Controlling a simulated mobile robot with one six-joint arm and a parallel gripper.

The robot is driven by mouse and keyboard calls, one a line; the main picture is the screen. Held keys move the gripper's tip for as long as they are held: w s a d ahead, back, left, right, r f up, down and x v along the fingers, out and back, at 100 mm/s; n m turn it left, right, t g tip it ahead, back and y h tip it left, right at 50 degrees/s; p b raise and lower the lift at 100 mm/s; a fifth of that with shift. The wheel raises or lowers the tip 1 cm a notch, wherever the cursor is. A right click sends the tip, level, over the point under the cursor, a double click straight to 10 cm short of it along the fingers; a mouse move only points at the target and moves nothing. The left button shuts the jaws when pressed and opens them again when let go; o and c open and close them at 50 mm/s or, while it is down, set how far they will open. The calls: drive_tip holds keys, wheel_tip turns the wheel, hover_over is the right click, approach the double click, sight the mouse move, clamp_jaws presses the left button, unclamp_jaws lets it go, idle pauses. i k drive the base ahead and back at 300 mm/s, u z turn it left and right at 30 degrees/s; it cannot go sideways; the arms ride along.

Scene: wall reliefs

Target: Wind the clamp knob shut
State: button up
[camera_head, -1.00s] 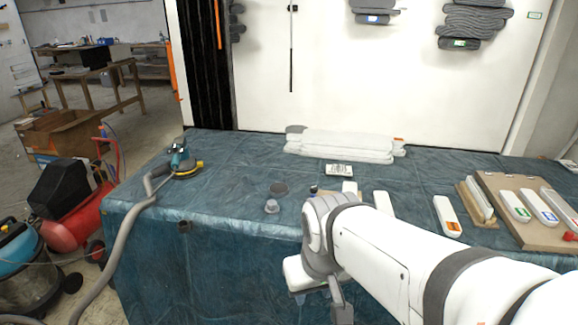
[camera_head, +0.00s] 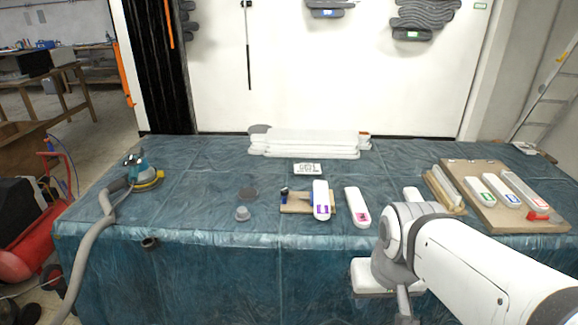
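I cannot pick out the clamp knob for certain. A small red piece (camera_head: 538,215) sits at the front right edge of the brown board (camera_head: 548,227), and a small dark blue upright piece (camera_head: 284,193) stands on a small wooden plate (camera_head: 296,209); either is too small to identify. My gripper (camera_head: 403,303) hangs in front of the table's front edge, below my white arm, apart from both pieces. Its fingertips are cut off or hidden, so its opening does not show.
The brown board bears several labelled white pieces (camera_head: 507,191). Two more, one purple-labelled (camera_head: 321,199) and one pink-labelled (camera_head: 357,207), lie mid-table. White slabs (camera_head: 305,144) are stacked at the back. A sander (camera_head: 145,173) with a hose is left.

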sight(284, 190)
drive_tip(key=u, duration=0.05)
drive_tip(key=i, duration=1)
drive_tip(key=z, duration=0.05)
